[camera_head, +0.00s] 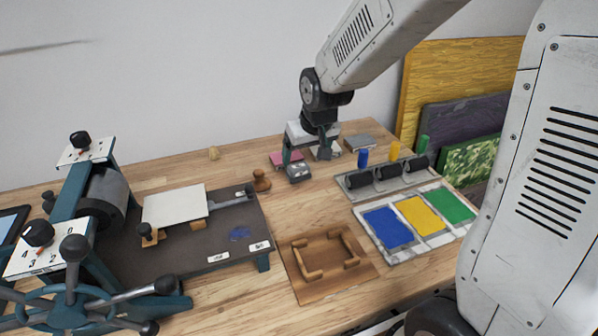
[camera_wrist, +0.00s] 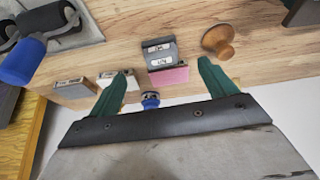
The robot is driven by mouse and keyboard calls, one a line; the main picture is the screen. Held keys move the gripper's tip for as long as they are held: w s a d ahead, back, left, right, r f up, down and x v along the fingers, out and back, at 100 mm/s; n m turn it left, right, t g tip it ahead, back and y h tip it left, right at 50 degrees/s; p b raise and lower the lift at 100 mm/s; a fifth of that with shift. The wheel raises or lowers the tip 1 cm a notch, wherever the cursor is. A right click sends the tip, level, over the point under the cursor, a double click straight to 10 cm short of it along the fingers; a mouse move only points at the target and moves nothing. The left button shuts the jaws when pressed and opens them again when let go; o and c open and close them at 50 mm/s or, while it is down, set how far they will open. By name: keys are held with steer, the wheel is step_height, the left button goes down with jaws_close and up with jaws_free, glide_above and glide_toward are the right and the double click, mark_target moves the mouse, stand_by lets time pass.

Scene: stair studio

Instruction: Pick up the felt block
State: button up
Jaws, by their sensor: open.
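My gripper (camera_head: 305,157) is open and empty, above the back of the wooden table; its two green fingers also show in the wrist view (camera_wrist: 162,66). In that view a grey block (camera_wrist: 160,45) with small white labels lies in line with the gap between the fingers. A pink block (camera_wrist: 168,76) is right beside it. In the head view the grey block (camera_head: 299,173) is just below the gripper and the pink block (camera_head: 283,158) is behind it to the left. The labels are too small to read, so I cannot tell for certain which block is felt.
A white block (camera_wrist: 112,80) and a grey-brown block (camera_wrist: 75,90) lie to the left in the wrist view. A round wooden knob (camera_wrist: 219,40) is at right. The roller rack (camera_head: 385,175) and ink tray (camera_head: 412,222) stand right of the gripper; the press (camera_head: 105,200) is far left.

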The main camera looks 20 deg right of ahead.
mark_target(299, 166)
steer(key=x, duration=0.6)
steer(key=w+x, duration=0.1)
steer(key=x, duration=0.2)
steer(key=shift+w+f, duration=0.1)
steer(key=shift+w, duration=0.15)
steer(key=shift+c, duration=0.3)
steer(key=c, duration=1)
